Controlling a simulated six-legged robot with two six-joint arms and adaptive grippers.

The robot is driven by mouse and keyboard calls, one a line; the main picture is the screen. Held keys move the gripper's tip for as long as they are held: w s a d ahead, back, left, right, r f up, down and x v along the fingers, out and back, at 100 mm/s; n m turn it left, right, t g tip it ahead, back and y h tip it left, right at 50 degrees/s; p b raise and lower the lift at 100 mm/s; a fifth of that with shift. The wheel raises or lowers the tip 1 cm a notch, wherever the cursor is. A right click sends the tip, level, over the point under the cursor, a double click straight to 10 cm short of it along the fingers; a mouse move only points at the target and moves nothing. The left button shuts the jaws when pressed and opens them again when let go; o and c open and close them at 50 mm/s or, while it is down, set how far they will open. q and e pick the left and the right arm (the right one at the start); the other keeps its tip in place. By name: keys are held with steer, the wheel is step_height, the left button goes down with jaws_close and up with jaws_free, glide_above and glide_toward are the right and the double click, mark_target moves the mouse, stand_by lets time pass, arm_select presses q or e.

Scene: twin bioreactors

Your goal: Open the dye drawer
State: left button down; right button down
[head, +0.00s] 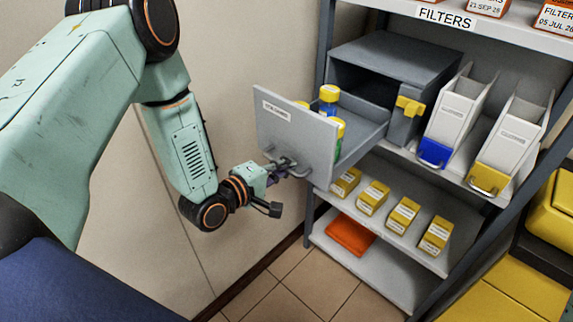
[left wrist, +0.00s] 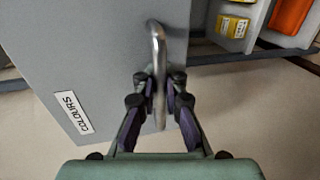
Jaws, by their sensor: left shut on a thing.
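The grey dye drawer (head: 297,138) stands pulled out of its grey cabinet (head: 395,58) on the shelf. Its label reads "COLOURS" in the left wrist view (left wrist: 73,112). Bottles with yellow caps (head: 329,97) stand inside it, partly hidden by the drawer front. My left gripper (head: 284,168) is at the lower part of the drawer front, shut on the metal bar handle (left wrist: 158,65). In the left wrist view its two fingers (left wrist: 160,92) lie on either side of the handle. My right gripper is not in view.
A yellow latch-like part (head: 410,106) is on the cabinet's right side. White bins (head: 452,118) stand to its right. Yellow boxes (head: 373,197) and an orange item (head: 349,236) lie on lower shelves. The wall is close on the left; tiled floor is clear below.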

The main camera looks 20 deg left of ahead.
arm_select(q)
steer(key=c, duration=1.7)
jaws_free()
steer(key=shift+d+r, duration=0.1)
steer(key=shift+s, duration=0.1)
steer(key=shift+s+a, duration=0.25)
steer(key=v, duration=1.1)
steer(key=shift+s+d, duration=0.1)
steer(key=shift+s, duration=0.05)
